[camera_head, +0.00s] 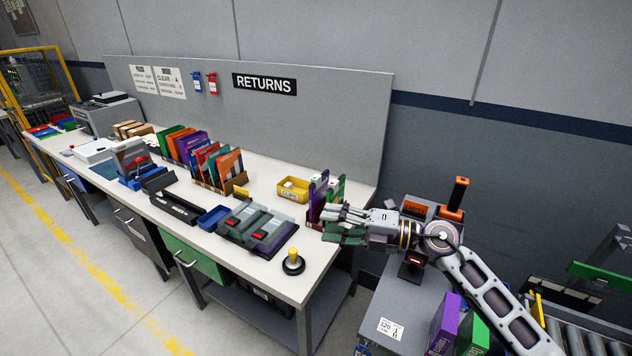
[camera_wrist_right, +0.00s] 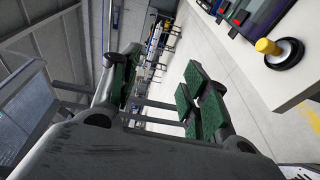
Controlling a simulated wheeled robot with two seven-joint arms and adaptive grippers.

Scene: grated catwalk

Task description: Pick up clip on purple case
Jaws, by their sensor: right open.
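A purple case (camera_head: 319,190) stands upright near the right end of the returns table, beside a green case (camera_head: 338,188). Another purple case (camera_head: 443,322) stands lower right, beside a green one (camera_head: 474,334). I cannot make out a clip on either purple case. My right gripper (camera_head: 338,224) is at the table's right end, in front of the upright cases and partly covering them. In the right wrist view the gripper (camera_wrist_right: 160,90) is open, its green pads apart with nothing between them. My left gripper is not in view.
The table (camera_head: 262,269) holds a yellow bin (camera_head: 291,190), grey-green devices (camera_head: 257,228) and a yellow-knobbed stamp (camera_head: 293,262), which also shows in the wrist view (camera_wrist_right: 282,52). Racked cases (camera_head: 218,168) stand farther left. A grey cabinet (camera_head: 397,300) is lower right.

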